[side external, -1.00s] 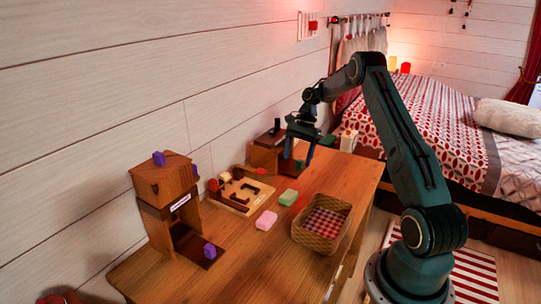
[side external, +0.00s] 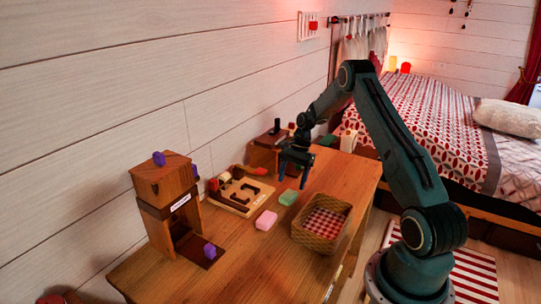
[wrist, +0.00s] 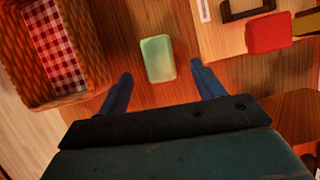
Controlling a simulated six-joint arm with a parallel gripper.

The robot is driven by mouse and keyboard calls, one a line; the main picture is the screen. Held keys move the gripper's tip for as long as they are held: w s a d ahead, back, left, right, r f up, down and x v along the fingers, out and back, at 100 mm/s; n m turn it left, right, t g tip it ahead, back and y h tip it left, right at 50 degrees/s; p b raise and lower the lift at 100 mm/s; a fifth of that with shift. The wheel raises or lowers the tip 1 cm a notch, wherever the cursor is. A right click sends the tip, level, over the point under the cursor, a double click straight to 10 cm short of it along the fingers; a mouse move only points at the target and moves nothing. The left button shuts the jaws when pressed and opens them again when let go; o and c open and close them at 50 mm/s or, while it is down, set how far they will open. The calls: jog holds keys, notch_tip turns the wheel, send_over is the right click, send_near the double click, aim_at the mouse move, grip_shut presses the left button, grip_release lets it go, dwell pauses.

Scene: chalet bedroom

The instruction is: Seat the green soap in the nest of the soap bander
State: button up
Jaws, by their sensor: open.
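The green soap (side external: 288,198) lies flat on the wooden table between the wooden board and the basket. In the wrist view the green soap (wrist: 158,58) is a pale green block between and just beyond my fingertips. My gripper (side external: 292,180) is open and empty, pointing down above the table, behind the soap in the side view. I cannot tell for sure which wooden fixture is the soap bander. One candidate is the board (side external: 236,208) with dark brackets; another is the low wooden box (side external: 262,156) with a black knob, partly hidden by my gripper. Its nest is not clear.
A pink soap (side external: 266,220) lies left of the green one. A wicker basket (side external: 335,240) with checked lining stands to the right. A tall wooden stand (side external: 158,225) with purple blocks is at left. A red block (wrist: 268,33) sits by the board in the wrist view.

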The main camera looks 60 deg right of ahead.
aim_at(289, 194)
jog(key=shift+x, duration=2.4)
jog(key=shift+s, duration=0.2)
jog(key=shift+d, duration=0.1)
jog(key=c, duration=1.1)
